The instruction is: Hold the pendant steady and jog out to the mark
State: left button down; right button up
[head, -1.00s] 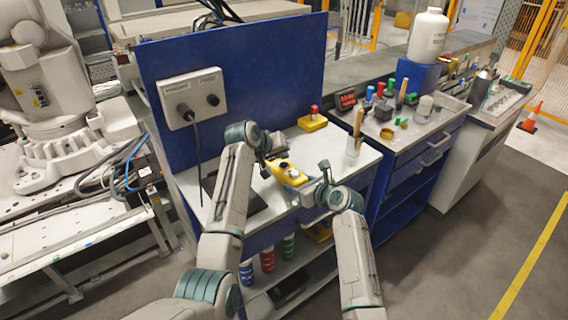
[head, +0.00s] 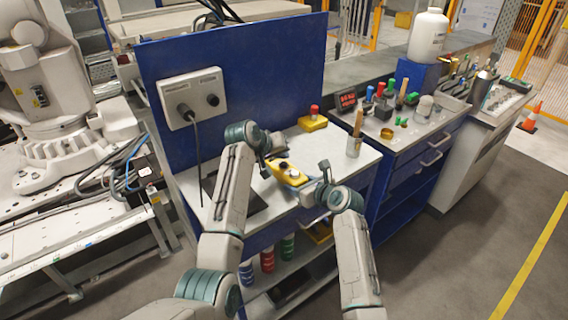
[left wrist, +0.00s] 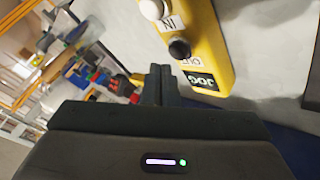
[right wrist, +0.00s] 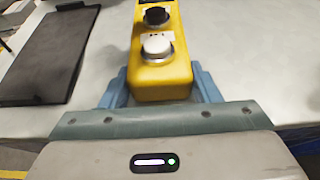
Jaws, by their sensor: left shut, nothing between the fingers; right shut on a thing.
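The yellow pendant (head: 291,174) is over the front of the workbench. My right gripper (head: 322,181) is shut on its near end, with a finger on each side in the right wrist view (right wrist: 162,88). My left gripper (head: 273,152) is shut and empty at the pendant's far end. In the left wrist view its closed fingertips (left wrist: 160,70) are close to the black OUT button (left wrist: 179,48); I cannot tell whether they touch. The white IN button (left wrist: 154,9) is farther off. The large grey track robot (head: 65,125) stands on its rail bed (head: 50,235) at left.
A blue panel (head: 245,80) with a grey socket box (head: 193,97) and hanging cable rises behind the bench (head: 355,168).

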pick_arm(q)
jog(key=shift+f, duration=0.1)
jog(key=shift+f, duration=0.3)
jog(key=shift+f, duration=0.55)
dwell(2.1)
jog(key=shift+r, duration=0.15)
dwell(2.0)
jog(key=shift+r, duration=0.85)
notch_tip(320, 180, up, 5)
dwell(0.6)
